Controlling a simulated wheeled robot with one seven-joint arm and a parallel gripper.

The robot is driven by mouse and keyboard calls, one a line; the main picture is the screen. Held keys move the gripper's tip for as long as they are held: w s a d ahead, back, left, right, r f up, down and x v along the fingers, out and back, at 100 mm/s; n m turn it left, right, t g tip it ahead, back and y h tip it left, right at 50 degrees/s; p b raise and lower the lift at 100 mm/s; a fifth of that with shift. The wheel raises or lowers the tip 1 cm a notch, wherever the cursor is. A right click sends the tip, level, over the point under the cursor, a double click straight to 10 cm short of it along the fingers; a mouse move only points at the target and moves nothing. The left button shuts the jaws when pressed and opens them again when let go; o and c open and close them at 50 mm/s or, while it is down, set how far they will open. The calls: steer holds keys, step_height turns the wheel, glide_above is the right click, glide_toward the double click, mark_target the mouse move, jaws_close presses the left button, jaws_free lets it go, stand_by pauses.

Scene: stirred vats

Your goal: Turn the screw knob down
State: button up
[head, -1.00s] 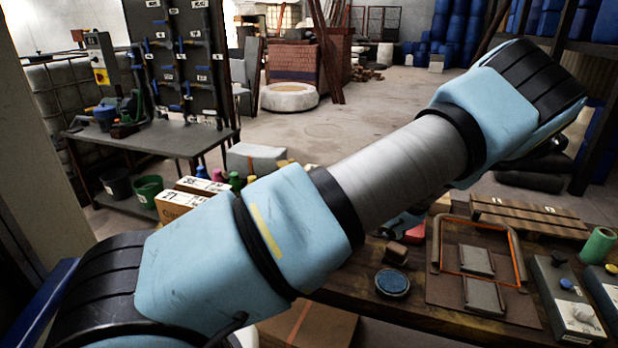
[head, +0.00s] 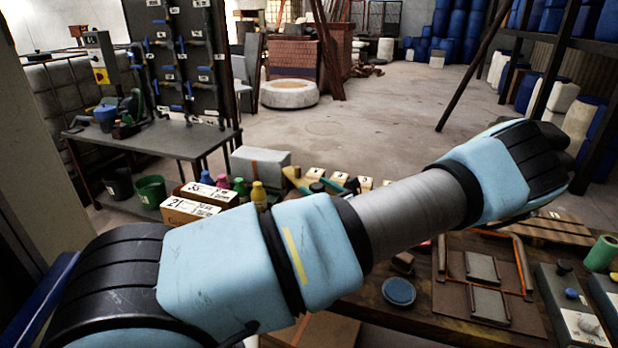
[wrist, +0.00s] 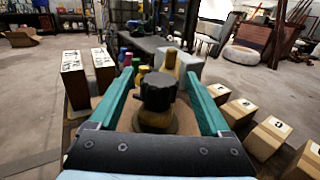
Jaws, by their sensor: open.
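The screw knob (wrist: 158,92) is black and ribbed and stands upright on a round brownish brass body (wrist: 156,120) in the wrist view. My gripper (wrist: 160,78) is open, with one teal finger on the left of the knob and one on the right. Gaps show between the fingers and the knob, so neither seems to touch it.
Coloured bottles (head: 240,188) and a grey box (head: 262,163) are behind. A blue round lid (head: 398,291) lies on the bench.

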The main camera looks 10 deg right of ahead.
mark_target(312, 184)
steer(key=shift+p+x, duration=0.5)
steer(key=shift+x, duration=1.3)
jaws_close()
